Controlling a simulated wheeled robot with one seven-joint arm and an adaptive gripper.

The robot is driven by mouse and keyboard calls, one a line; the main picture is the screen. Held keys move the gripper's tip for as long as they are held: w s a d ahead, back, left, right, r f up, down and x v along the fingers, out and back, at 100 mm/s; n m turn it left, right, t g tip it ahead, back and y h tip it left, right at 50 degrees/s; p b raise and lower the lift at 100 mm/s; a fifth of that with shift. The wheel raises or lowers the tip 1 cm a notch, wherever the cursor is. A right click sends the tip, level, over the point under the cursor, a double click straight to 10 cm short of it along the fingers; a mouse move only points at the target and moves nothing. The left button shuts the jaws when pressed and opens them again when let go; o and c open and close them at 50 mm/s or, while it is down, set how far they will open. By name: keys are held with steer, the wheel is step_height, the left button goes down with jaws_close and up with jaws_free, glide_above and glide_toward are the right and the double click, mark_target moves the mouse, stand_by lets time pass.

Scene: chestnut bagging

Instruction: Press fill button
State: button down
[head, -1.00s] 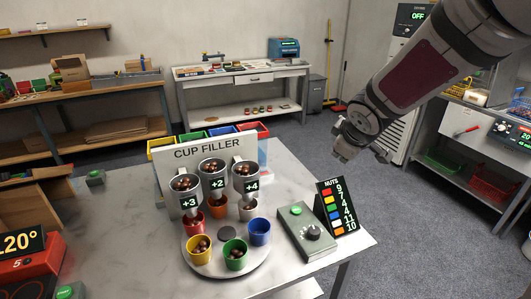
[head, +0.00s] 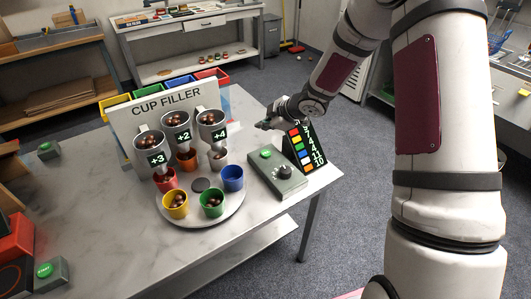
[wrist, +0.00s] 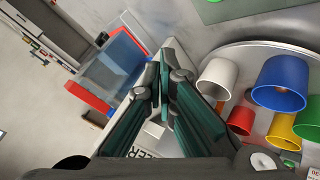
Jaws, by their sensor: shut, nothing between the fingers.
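A grey-green control box (head: 284,180) sits on the white table's right side, with a round green button (head: 266,153) and a black knob (head: 284,171). I cannot read a label on the button. My gripper (head: 264,125) is shut and empty, above the table just behind the box and apart from the button. In the wrist view its closed fingers (wrist: 163,75) point towards the table's back area. The cup filler sign (head: 166,101) stands behind three nut hoppers. A round turntable (head: 202,218) carries several coloured cups, among them blue (head: 232,178), yellow and green, some holding nuts.
A black nuts board (head: 303,150) with coloured squares leans close to my gripper, behind the box. Coloured bins (head: 162,87) stand behind the filler. Another green button box (head: 48,149) is at the left edge, and a START button box (head: 48,273) is at front left.

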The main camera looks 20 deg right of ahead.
steer(key=shift+f, duration=0.1)
steer(key=b, duration=0.7)
glide_above(265, 154)
step_height(265, 154, down, 6)
steer(key=shift+w+a+r, duration=0.1)
steer(key=shift+w, duration=0.05)
steer(key=shift+f+b, duration=1.2)
steer(key=shift+f, duration=0.2)
steer(key=shift+f, duration=0.1)
steer(key=shift+f+b, duration=0.3)
steer(key=shift+f+b, duration=0.3)
steer(key=shift+f, duration=0.15)
stand_by(0.6)
steer(key=shift+r, duration=0.2)
steer(key=shift+r+p, duration=0.7)
steer(key=shift+p, duration=0.25)
steer(key=shift+r, duration=0.1)
